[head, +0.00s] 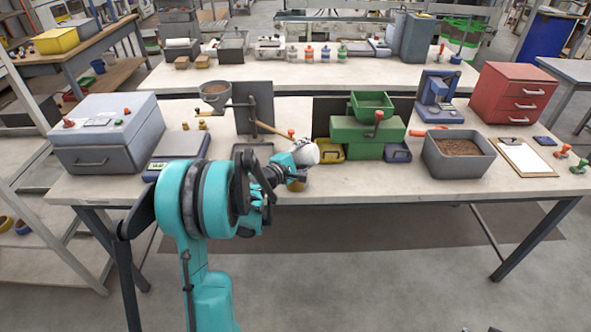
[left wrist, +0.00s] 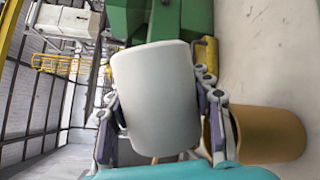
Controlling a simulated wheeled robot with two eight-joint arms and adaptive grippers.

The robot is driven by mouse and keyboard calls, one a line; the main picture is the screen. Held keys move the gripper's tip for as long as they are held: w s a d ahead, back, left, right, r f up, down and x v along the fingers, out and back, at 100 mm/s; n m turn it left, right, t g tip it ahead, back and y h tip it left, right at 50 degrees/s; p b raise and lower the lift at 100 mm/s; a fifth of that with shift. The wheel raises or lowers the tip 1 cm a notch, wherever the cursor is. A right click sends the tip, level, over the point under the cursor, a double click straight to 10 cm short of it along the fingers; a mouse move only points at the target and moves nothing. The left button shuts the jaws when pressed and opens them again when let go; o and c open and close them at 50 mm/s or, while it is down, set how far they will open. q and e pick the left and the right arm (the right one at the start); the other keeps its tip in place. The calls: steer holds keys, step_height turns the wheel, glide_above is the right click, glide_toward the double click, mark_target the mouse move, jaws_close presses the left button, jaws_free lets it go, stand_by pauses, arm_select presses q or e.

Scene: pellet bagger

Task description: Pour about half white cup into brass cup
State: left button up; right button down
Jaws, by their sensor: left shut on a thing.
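The white cup (head: 305,152) is in my left gripper (head: 291,168), raised above the front of the bench. In the left wrist view, the gripper (left wrist: 160,98) has its fingers on both sides of the white cup (left wrist: 155,92). The cup is strongly tilted relative to the bench; its contents are hidden. The brass cup (left wrist: 268,135) stands upright on the bench, just below and beside the white cup. In the head view only a bit of the brass cup (head: 297,186) shows behind the gripper. No falling pellets can be made out. My right gripper is out of view.
A green machine (head: 357,138) stands right behind the white cup, with a yellow bin (head: 331,152) and a blue bin (head: 397,152) at its foot. A grey tub (head: 458,158) of brown pellets is to the right. A scale (head: 179,153) is at left.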

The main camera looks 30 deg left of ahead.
arm_select(q)
steer(key=shift+a+r+n+t+b, duration=0.25)
steer(key=shift+n+t+b, duration=0.15)
steer(key=shift+n+b, duration=0.25)
stand_by(1.6)
